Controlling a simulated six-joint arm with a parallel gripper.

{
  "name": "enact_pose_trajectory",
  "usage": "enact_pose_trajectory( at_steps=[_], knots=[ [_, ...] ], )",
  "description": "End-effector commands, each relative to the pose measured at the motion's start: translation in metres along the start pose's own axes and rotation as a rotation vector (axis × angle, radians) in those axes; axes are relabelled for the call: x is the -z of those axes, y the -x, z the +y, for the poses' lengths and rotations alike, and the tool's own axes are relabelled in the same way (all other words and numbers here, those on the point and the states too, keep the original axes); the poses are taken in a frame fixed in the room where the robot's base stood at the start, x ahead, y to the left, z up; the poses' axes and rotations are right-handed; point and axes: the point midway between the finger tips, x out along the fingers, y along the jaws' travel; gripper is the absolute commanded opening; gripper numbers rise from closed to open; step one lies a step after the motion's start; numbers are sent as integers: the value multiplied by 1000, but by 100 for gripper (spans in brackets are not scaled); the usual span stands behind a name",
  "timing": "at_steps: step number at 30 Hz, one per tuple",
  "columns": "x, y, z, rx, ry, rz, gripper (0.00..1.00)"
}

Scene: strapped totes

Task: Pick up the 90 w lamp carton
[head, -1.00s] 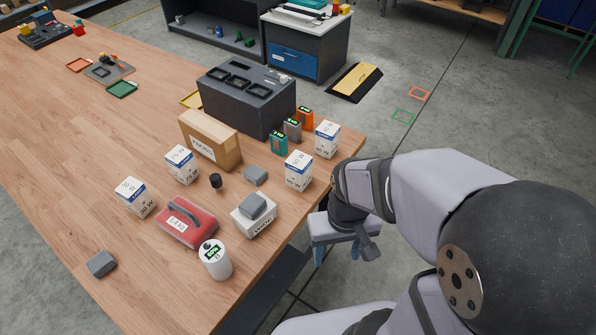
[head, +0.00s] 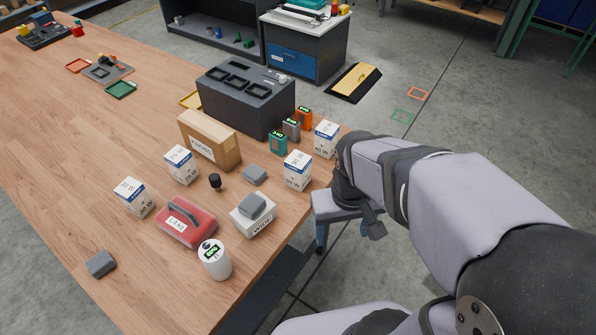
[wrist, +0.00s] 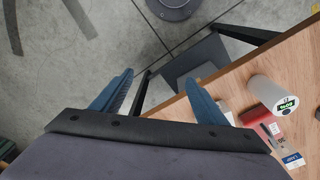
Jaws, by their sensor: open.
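Several white and blue lamp cartons stand on the wooden table. The carton at the table's right edge (head: 297,171) seems to read 90 W, though the print is small. Others are a carton at the back right corner (head: 326,139), one left of the cardboard box (head: 181,165) and one at the left (head: 134,197); their wattages are hard to read. My gripper (head: 343,234) is off the table's right edge, beside the likely 90 W carton and apart from it. In the wrist view my gripper (wrist: 160,92) is open and empty, over the floor.
A red case (head: 187,222), a white cylinder (head: 215,260), a small white box with a grey block on it (head: 253,221) and a cardboard box (head: 209,141) crowd the table. A dark box (head: 246,99) and small batteries (head: 278,142) stand behind. The left table area is clearer.

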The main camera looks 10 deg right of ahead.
Motion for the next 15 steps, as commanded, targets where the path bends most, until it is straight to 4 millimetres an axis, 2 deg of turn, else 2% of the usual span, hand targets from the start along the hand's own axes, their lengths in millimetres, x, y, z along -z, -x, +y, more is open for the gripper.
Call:
enact_pose_trajectory(
  at_steps=[8, 11, 15],
  knots=[
    [74, -17, 38, -96, 12, 211, 67],
    [112, -22, 54, -131, 34, 325, 67],
    [176, -28, 74, -163, 96, 525, 67]
  ],
)
